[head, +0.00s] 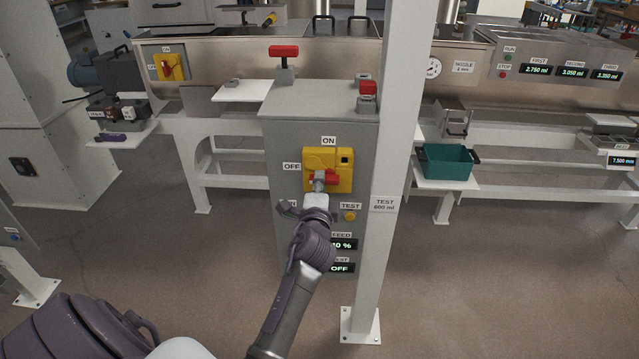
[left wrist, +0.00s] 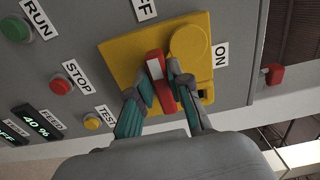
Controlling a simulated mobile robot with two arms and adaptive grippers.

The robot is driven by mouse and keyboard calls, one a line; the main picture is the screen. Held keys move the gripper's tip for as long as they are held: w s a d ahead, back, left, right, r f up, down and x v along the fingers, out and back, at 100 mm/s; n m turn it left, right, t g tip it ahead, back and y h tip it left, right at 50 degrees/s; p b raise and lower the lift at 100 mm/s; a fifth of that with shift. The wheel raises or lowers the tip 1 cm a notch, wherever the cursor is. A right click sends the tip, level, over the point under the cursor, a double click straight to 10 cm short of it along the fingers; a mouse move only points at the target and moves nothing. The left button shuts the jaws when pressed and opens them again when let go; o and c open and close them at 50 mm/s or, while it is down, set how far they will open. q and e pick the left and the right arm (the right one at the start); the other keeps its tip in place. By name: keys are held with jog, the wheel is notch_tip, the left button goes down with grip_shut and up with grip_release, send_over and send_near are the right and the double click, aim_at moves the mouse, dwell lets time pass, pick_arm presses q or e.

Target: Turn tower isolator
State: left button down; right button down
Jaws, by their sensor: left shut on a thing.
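The tower isolator is a yellow plate (head: 343,158) with a red handle (head: 331,177) on the front of a grey cabinet. OFF is marked at its left and ON above it. In the left wrist view the red handle (left wrist: 164,102) lies roughly along the line to the OFF label, its white mark at that end. My left gripper (head: 319,180) reaches up from below and is shut on the handle. In the left wrist view its two fingers (left wrist: 160,82) lie on both sides of the handle. The fingers hide part of the handle in the head view. My right gripper is not in view.
A white post (head: 393,150) stands close to the cabinet's right side. RUN (left wrist: 15,29) and STOP (left wrist: 61,85) buttons and a TEST button (head: 349,215) are near the isolator. Another yellow isolator (head: 172,67) is on the machine at left. A teal bin (head: 447,162) stands at right.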

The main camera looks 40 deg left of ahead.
pick_arm(q)
jog(key=c, duration=1.1)
grip_release()
jog(key=shift+s, duration=0.15)
jog(key=v, duration=0.7)
jog(key=shift+s+d, duration=0.1)
jog(key=shift+d, duration=0.05)
